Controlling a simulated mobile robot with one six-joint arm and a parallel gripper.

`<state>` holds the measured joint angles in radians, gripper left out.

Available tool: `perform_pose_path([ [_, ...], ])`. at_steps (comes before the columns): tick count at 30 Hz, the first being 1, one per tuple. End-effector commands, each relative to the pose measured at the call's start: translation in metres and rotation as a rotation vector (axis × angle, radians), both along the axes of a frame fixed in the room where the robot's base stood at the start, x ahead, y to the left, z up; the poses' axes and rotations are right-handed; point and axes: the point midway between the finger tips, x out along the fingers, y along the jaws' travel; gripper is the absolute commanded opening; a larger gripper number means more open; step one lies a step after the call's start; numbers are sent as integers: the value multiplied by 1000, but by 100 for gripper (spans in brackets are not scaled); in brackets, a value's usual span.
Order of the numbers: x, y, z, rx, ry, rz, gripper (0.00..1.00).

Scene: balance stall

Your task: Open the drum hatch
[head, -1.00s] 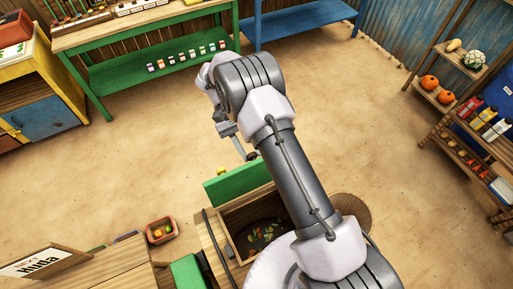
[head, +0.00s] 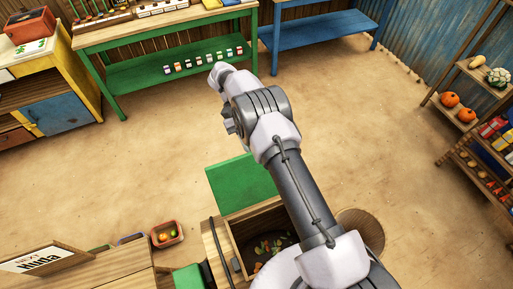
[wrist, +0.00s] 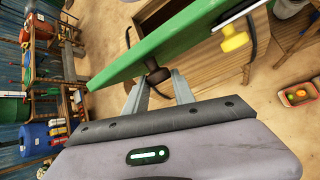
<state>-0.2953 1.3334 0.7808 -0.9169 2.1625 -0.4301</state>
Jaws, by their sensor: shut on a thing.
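The green drum hatch (head: 243,180) stands raised beside the opening of the wooden drum box (head: 263,213). Colourful bits lie in the dark inside (head: 268,243). In the wrist view, the hatch (wrist: 180,42) runs slantwise across the upper middle, seen nearly edge-on. My gripper (wrist: 158,84) is shut on a dark knob (wrist: 157,74) at the hatch's near side. A yellow part (wrist: 235,39) shows by the hatch's other end. In the head view my arm hides the fingertips.
A crate of fruit (head: 167,234) stands on the floor left of the box. A green bench (head: 160,65) and a blue bench (head: 315,28) stand at the back. Shelves with pumpkins (head: 449,100) are at right. The sandy floor between is clear.

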Motion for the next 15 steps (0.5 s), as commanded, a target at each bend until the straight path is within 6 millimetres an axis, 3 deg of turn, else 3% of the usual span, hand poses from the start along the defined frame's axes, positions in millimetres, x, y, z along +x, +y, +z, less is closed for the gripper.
perform_pose_path([
  [7,-3,3,-1,4,8,-4,0],
  [8,-3,3,-1,3,8,-3,36],
  [9,-3,3,-1,3,8,-3,44],
  [10,-2,3,-1,4,7,-3,50],
  [15,-2,2,-1,3,4,-2,51],
])
